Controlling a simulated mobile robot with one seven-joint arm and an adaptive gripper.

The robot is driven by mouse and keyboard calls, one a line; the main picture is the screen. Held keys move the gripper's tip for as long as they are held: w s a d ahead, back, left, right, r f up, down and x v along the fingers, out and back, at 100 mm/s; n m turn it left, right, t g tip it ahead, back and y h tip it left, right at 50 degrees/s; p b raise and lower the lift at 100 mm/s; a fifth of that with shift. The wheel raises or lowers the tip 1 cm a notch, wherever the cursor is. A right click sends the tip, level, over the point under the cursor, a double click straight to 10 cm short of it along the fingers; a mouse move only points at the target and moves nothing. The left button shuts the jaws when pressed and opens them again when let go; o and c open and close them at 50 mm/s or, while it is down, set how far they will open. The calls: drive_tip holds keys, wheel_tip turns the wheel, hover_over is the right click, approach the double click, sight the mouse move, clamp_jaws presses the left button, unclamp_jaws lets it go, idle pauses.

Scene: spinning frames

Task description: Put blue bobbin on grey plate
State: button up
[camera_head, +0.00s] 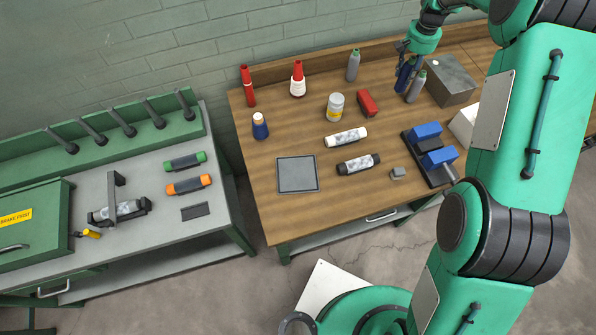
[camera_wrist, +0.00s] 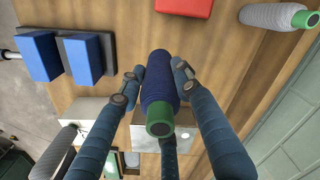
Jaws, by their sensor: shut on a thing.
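I cannot tell whether the bobbin touches the table. The grey plate (camera_head: 297,174) is a flat dark square at the table's front left, with nothing on it, well away from my gripper.
A grey metal box (camera_head: 450,80) is just right.

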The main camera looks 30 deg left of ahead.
drive_tip(key=s+a+r, duration=0.1)
drive_tip(key=s+a, duration=0.5)
drive_tip(key=s, duration=0.6)
drive_tip(key=s+a+r, duration=0.1)
drive_tip(key=s+a, duration=0.5)
drive_tip(key=s, duration=0.7)
drive_tip(key=s+d+f, duration=0.2)
drive_tip(key=s, duration=2.7)
drive_tip(key=shift+m, duration=0.4)
drive_tip(key=f, duration=0.3)
drive_tip(key=s+f, duration=0.1)
drive_tip(key=f, duration=0.1)
drive_tip(key=shift+d+f, duration=0.15)
drive_tip(key=shift+d, duration=0.15)
drive_tip(key=w+a+f+p, duration=0.1)
drive_tip(key=w+a, duration=1)
drive_tip(key=shift+a+f, duration=0.25)
drive_tip(key=shift+a, duration=0.1)
